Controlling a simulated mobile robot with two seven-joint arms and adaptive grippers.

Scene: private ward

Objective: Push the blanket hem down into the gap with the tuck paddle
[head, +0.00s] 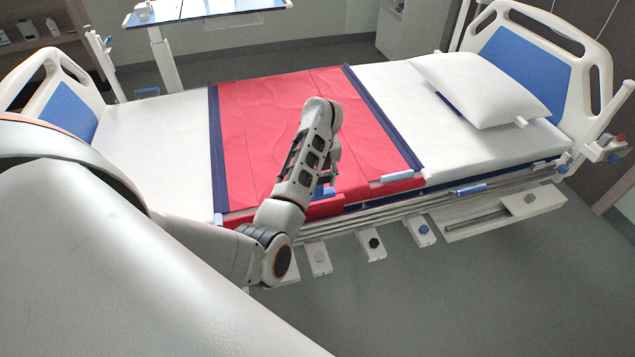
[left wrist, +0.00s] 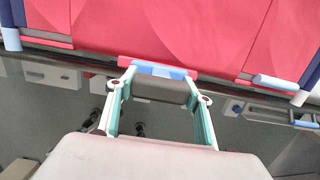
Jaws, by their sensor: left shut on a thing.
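The red blanket (head: 260,120) with dark blue bands on both sides lies across the middle of the white bed. Its near hem (left wrist: 185,62) runs along the mattress side, facing my left gripper. My left gripper (left wrist: 160,88) is shut on the tuck paddle, whose dark grip (left wrist: 160,90) spans between the fingers. A light blue part (left wrist: 158,70) shows just beyond the grip, at the hem; I cannot tell whether it touches. In the head view, my left forearm mostly hides the left gripper (head: 328,178) at the near bed edge. My right gripper is not in view.
Light blue-and-white pieces (head: 397,176) sit along the near blanket edge. The bed's side rail and several small boxes (head: 373,243) lie below. A pillow (head: 478,88) rests at the head end. An overbed table (head: 205,8) stands behind. The floor at front right is clear.

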